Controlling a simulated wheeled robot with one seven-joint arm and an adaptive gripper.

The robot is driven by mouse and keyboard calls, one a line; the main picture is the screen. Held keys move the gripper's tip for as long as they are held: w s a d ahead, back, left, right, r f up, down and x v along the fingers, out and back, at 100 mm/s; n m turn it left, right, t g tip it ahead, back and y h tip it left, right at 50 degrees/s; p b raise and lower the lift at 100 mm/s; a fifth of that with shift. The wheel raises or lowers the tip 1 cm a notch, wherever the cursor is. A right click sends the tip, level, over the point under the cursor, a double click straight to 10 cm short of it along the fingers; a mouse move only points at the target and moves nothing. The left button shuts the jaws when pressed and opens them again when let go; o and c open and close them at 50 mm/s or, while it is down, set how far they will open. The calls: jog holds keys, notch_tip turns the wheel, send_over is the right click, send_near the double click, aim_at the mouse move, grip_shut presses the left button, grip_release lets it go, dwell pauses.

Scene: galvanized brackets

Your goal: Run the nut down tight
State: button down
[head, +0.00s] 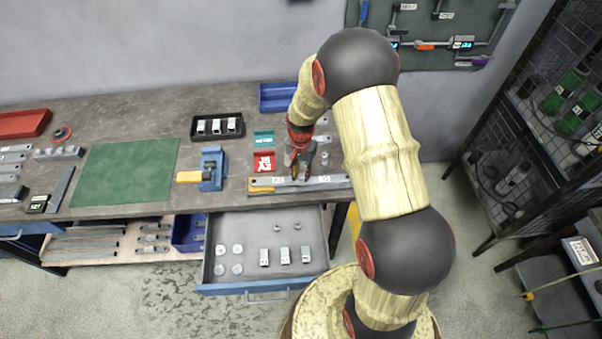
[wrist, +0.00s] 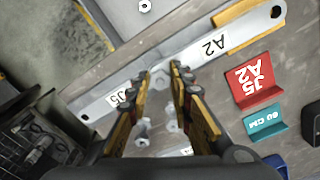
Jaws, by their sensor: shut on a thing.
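A long grey metal bar (head: 325,183) lies along the front edge of the bench. In the wrist view the bar (wrist: 120,90) runs diagonally, with labels reading A2 and J5. My gripper (head: 298,174) is over the middle of the bar, pointing down. In the wrist view my gripper (wrist: 163,73) has its fingertips close together at the bar, shut on a small grey piece, which I take to be the nut (wrist: 159,79). The fingers hide most of it, and I cannot tell how it sits on its thread. Small metal fasteners (wrist: 143,130) lie behind the fingertips.
A red card (head: 264,162) and a teal card (head: 263,138) stand behind the bar. A blue vise (head: 212,168) is to the left, beside a green mat (head: 125,172). A black tray (head: 217,126) sits farther back. An open drawer (head: 240,278) with small parts juts out below the bench.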

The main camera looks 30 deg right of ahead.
jog(key=m, duration=1.2)
jog(key=shift+f, duration=0.1)
jog(key=m, duration=0.6)
jog(key=shift+s+f+m, duration=0.1)
jog(key=shift+s+m, duration=0.05)
jog(key=shift+m, duration=0.15)
jog(key=m, duration=0.5)
jog(key=shift+s+f, duration=0.1)
jog(key=shift+s, duration=0.05)
jog(key=c, duration=1.9)
grip_release()
jog(key=shift+a, duration=0.1)
jog(key=shift+o, duration=0.3)
jog(key=shift+w+r, duration=0.2)
jog(key=shift+w, duration=0.05)
